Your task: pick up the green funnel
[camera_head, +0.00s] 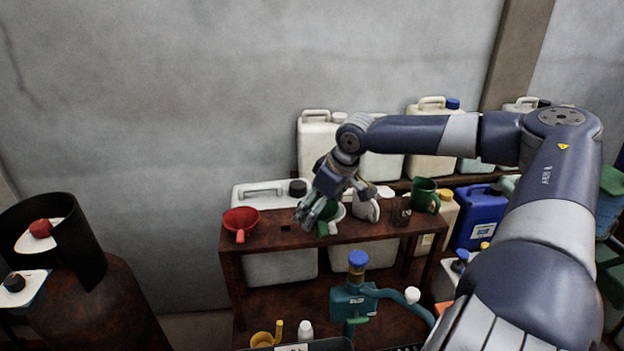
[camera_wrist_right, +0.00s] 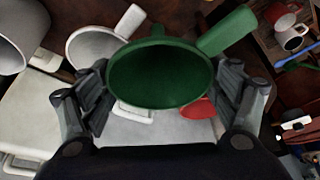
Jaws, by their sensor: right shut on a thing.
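The green funnel (camera_head: 324,226) is at the back wooden shelf, partly hidden behind my right gripper (camera_head: 310,213) in the head view. I cannot tell whether the funnel still touches the shelf. My left gripper is not in view.
A red funnel (camera_head: 241,221) lies left on the rusty shelf (camera_head: 285,229). A white vessel (camera_head: 366,209), a dark cup (camera_head: 401,212) and a green mug (camera_head: 424,194) stand to the right. Large canisters stand behind.

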